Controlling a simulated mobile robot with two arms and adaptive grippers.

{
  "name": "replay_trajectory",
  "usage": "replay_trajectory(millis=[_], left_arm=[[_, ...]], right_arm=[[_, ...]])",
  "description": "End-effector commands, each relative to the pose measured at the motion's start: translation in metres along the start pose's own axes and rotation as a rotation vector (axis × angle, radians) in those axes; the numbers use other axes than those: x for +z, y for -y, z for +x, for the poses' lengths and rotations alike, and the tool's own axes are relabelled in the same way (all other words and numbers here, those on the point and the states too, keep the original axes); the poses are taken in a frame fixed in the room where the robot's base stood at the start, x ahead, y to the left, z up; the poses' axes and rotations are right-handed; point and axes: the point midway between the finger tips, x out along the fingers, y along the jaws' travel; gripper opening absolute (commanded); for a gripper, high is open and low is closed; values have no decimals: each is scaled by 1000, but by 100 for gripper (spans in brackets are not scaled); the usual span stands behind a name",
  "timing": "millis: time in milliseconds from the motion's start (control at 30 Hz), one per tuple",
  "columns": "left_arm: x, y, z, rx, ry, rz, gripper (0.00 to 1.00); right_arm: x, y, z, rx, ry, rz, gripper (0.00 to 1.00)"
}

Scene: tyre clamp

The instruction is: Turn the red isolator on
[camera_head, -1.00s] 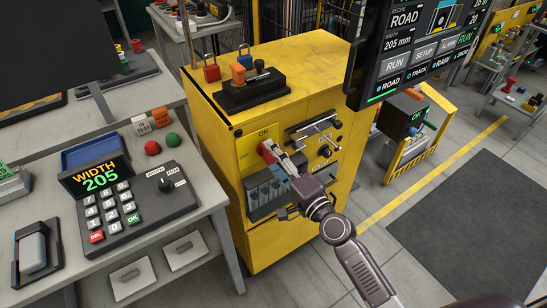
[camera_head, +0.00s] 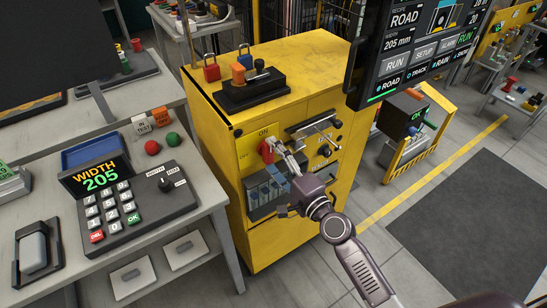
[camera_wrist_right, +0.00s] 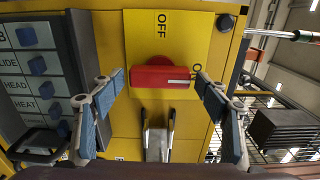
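The red isolator handle (camera_head: 267,152) is on a yellow plate on the front of the yellow cabinet (camera_head: 290,225). In the right wrist view the handle (camera_wrist_right: 160,77) lies along the picture, its white mark pointing right at the ON label (camera_wrist_right: 193,80). The OFF label (camera_wrist_right: 160,25) is at the top of that view. In the head view the handle stands about upright under ON. My right gripper (camera_head: 281,150) is in front of it; in the wrist view it is open (camera_wrist_right: 160,80), a finger beyond each end of the handle. My left gripper is out of view.
Blue switches (camera_wrist_right: 38,65) sit beside the isolator. A T-shaped metal handle (camera_head: 315,128) sticks out to its right. Padlocks (camera_head: 211,68) and a black lever block (camera_head: 250,88) are on the cabinet top. A keypad console (camera_head: 125,205) stands on the left bench.

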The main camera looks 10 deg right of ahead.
Motion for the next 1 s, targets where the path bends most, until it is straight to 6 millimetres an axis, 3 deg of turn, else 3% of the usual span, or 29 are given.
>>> replay_trajectory(millis=[300,467,767,1000], left_arm=[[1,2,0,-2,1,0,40],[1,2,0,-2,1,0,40],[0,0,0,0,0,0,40],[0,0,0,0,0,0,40]], right_arm=[[0,0,0,1,1,-3,75],[0,-1,-11,2,1,-6,75],[1,-2,-66,6,5,-8,75],[1,-1,-96,4,4,-6,75]])
